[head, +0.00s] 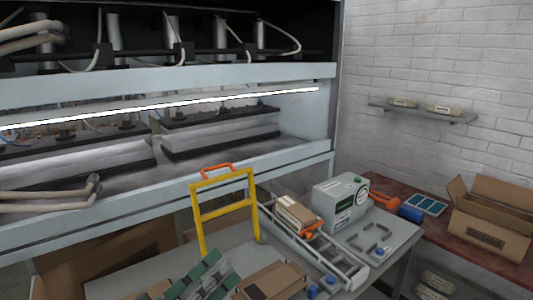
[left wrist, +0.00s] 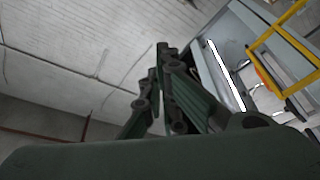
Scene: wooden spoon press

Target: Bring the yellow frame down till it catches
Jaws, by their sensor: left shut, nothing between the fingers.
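The yellow frame (head: 224,212) stands raised and upright at the near left of the work table, with an orange handle (head: 217,168) on its top bar. Its right post meets a grey part at the table; its left post runs down behind my gripper. The frame also shows at the upper right of the left wrist view (left wrist: 283,50). My left gripper (head: 211,262), green and grey, is below and in front of the frame, apart from the handle. Its fingers (left wrist: 165,62) are shut and empty. Whether any catch shows cannot be told. My right gripper is not in view.
A grey box machine (head: 340,203) and a conveyor rail (head: 318,252) stand right of the frame. A cardboard box (head: 297,214) sits by the rail, and another (head: 272,282) is in the foreground. The large press (head: 170,185) fills the back left.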

